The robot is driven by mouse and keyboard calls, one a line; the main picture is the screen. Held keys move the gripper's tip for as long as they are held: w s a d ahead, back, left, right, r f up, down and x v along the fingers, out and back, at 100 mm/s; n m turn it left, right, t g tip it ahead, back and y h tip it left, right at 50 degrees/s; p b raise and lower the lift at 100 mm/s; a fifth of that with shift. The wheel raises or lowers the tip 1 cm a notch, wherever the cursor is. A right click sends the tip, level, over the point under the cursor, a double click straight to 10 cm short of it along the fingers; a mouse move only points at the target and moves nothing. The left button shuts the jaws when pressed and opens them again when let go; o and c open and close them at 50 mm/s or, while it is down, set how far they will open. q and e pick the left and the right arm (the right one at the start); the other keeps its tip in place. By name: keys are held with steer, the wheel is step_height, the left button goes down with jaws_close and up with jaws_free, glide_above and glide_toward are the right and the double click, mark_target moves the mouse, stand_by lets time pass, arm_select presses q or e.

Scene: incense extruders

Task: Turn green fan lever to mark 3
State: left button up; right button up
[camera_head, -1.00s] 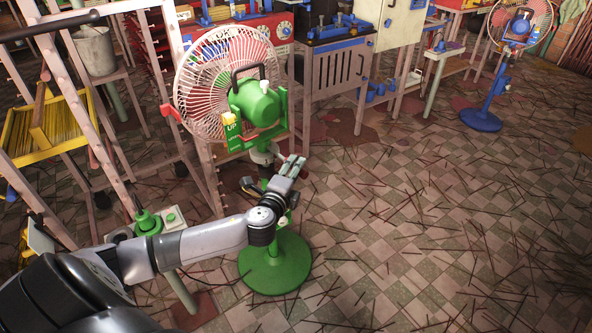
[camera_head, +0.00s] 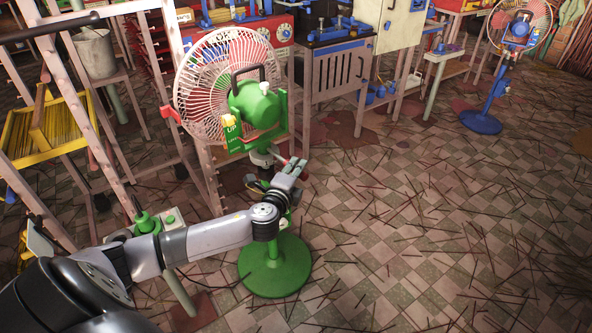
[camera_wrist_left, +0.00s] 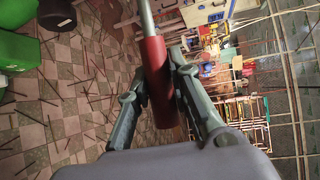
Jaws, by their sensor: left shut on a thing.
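The green fan (camera_head: 256,105) stands on a green round base (camera_head: 275,266), with a white wire cage and a green motor housing. A yellow "UP" label (camera_head: 232,130) shows on its green bracket. My left gripper (camera_head: 285,174) is just below the motor housing, beside the fan's stand. In the left wrist view a lever with a red grip (camera_wrist_left: 158,85) and a thin grey rod (camera_wrist_left: 147,16) lies between the fingers of my left gripper (camera_wrist_left: 163,95), which are shut on it. My right gripper is not in view.
A wooden rack with a yellow tray (camera_head: 45,140) stands at the left. A grey cabinet (camera_head: 338,80) is behind the fan. A blue fan (camera_head: 482,121) stands at the back right. Thin dark sticks litter the tiled floor, which is otherwise open at the right.

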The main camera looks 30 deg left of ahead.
arm_select(q)
jaws_close()
steer(key=shift+f, duration=0.1)
steer(key=shift+w, duration=0.1)
steer(key=shift+w+d+n, duration=0.1)
steer(key=shift+w+n, duration=0.05)
steer(key=shift+n, duration=0.15)
steer(key=w+n+g+y+b, duration=0.2)
steer(key=w+n+g+y, duration=0.2)
steer(key=w+y, duration=0.3)
steer(key=shift+n+b, duration=0.4)
steer(key=shift+n, duration=0.4)
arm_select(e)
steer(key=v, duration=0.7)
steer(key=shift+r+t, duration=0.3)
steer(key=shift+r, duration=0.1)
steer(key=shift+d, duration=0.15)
